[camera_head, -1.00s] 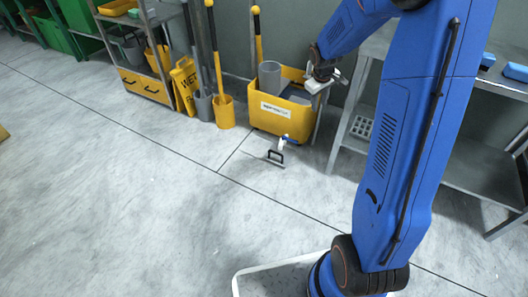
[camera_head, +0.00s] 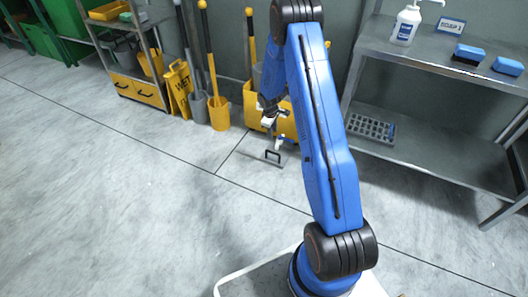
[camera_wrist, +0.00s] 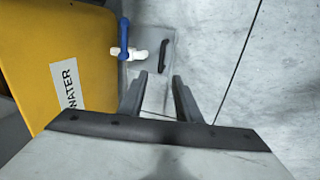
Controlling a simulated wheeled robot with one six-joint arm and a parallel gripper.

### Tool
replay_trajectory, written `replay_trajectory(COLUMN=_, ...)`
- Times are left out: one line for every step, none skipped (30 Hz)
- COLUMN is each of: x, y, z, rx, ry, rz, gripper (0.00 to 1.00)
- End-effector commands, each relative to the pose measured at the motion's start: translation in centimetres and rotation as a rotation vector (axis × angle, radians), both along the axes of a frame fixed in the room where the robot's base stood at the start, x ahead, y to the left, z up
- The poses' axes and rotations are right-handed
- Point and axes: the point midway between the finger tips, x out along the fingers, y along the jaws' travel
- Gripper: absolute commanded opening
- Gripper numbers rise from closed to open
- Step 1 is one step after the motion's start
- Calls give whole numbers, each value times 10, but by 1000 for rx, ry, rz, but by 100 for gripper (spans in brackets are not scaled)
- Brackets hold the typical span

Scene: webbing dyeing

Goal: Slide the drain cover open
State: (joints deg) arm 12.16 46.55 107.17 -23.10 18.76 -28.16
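The drain cover (camera_wrist: 155,99) is a flat grey plate on the floor beside the yellow tub, with a black bar handle (camera_wrist: 163,55) on it. In the head view the black handle (camera_head: 273,155) stands up from the floor in front of the tub. My gripper (camera_wrist: 157,88) is open and empty. Its two fingers appear over the plate, and the handle shows beyond and between the tips, apart from them. In the head view my gripper (camera_head: 268,125) is above and behind the handle, in front of the tub. My arm partly hides the tub.
The yellow tub (camera_wrist: 75,25) carries a WATER label. Its white tap with a blue lever (camera_wrist: 124,40) juts out close to the handle. A metal shelf unit (camera_head: 430,145) stands to the right. A yellow bucket (camera_head: 219,113) stands left of the tub. Open floor lies in front.

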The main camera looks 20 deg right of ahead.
Motion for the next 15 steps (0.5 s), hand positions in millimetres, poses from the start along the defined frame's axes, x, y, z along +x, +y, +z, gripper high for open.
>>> replay_trajectory(x=0, y=-2, z=-8, rx=1, ry=4, rz=5, gripper=31)
replay_trajectory(x=1, y=-2, z=-10, rx=0, ry=4, rz=6, gripper=31)
replay_trajectory(x=2, y=-3, z=-13, rx=1, ry=4, rz=10, gripper=31)
replay_trajectory(x=2, y=-3, z=-15, rx=1, ry=5, rz=11, gripper=31)
replay_trajectory(x=2, y=-3, z=-17, rx=1, ry=5, rz=12, gripper=31)
replay_trajectory(x=2, y=-4, z=-19, rx=1, ry=5, rz=13, gripper=31)
replay_trajectory(x=2, y=-4, z=-21, rx=1, ry=7, rz=12, gripper=31)
replay_trajectory(x=2, y=-4, z=-24, rx=1, ry=7, rz=12, gripper=31)
replay_trajectory(x=3, y=-5, z=-27, rx=1, ry=7, rz=12, gripper=31)
replay_trajectory(x=3, y=-5, z=-31, rx=1, ry=7, rz=12, gripper=31)
replay_trajectory(x=3, y=-6, z=-34, rx=1, ry=7, rz=12, gripper=31)
replay_trajectory(x=4, y=-7, z=-40, rx=1, ry=8, rz=13, gripper=31)
replay_trajectory(x=4, y=-7, z=-45, rx=1, ry=10, rz=13, gripper=31)
replay_trajectory(x=5, y=-8, z=-50, rx=1, ry=8, rz=12, gripper=31)
replay_trajectory(x=6, y=-9, z=-56, rx=1, ry=8, rz=11, gripper=31)
